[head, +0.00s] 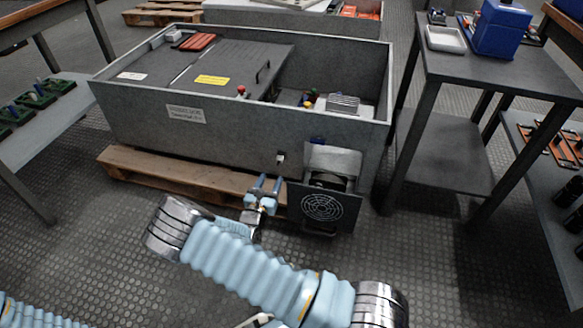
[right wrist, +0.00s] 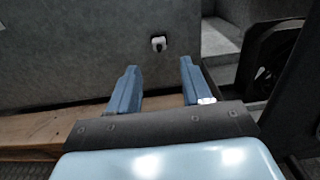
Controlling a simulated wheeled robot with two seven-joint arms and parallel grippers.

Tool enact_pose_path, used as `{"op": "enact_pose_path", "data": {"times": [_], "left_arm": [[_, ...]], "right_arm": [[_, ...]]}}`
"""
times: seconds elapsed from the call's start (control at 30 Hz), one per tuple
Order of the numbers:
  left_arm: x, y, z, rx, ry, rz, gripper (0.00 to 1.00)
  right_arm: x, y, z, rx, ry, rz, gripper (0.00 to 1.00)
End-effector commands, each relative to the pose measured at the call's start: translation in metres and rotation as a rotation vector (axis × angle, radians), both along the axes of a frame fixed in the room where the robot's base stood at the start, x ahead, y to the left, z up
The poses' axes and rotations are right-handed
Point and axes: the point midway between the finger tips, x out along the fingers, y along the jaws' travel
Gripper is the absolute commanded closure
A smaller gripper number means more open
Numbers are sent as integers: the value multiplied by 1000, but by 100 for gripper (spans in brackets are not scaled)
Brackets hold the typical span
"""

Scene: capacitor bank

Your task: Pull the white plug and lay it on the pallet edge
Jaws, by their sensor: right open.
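The white plug (head: 280,158) sits on the front wall of the grey capacitor bank box, left of the fan opening. It also shows in the right wrist view (right wrist: 159,44), against the grey wall, beyond and above my fingertips. My right gripper (head: 268,184) is open and empty, below and a little left of the plug in the head view, and apart from it. Its two blue fingers (right wrist: 158,80) point toward the wall. The wooden pallet (head: 170,170) lies under the box, and its edge sticks out along the front. My left gripper is not in view.
A dark fan panel (head: 322,205) hangs open just right of my right gripper. A grey table (head: 440,75) with a white tray (head: 445,39) and a blue box (head: 500,28) stands at the right. The floor before the pallet's left part is clear.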

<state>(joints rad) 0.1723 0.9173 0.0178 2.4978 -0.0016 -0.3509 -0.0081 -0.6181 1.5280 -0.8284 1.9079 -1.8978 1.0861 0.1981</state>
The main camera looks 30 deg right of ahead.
Motion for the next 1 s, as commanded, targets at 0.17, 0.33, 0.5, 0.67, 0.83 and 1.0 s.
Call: {"op": "enact_pose_path", "data": {"times": [0.17,0.33,0.5,0.67,0.83,1.0], "left_arm": [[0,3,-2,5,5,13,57],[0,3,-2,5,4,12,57],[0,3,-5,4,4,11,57],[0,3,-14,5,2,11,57],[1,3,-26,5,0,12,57],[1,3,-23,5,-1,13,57]], "right_arm": [[1,2,-1,5,-12,16,51],[1,2,-1,5,-10,13,51],[5,-3,-2,5,-12,12,51],[17,-17,-3,5,-12,10,51],[33,-36,-4,5,-12,10,51],[47,-53,0,5,-12,11,51]]}}
